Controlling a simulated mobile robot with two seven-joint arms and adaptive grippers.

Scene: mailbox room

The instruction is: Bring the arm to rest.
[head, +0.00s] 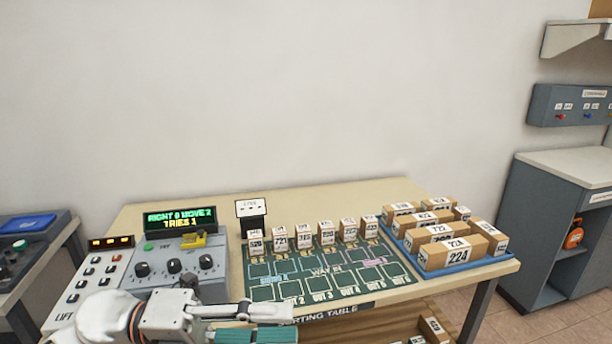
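My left arm (110,318) comes in at the bottom left, white and grey. Its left gripper (245,320) is over the front edge of the sorting table (150,212), below the control panel, pointing right. A pale finger and a teal pad show, partly cut off by the bottom edge. I cannot tell how far apart the fingers are, and I see nothing clearly held. My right gripper is not in view.
A control panel (158,268) with knobs and a green display (180,219) stands beside the gripper. A green mat (310,275) with numbered parcels behind it and a blue tray (470,265) of parcels lie to the right. A grey cabinet (550,245) stands at far right.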

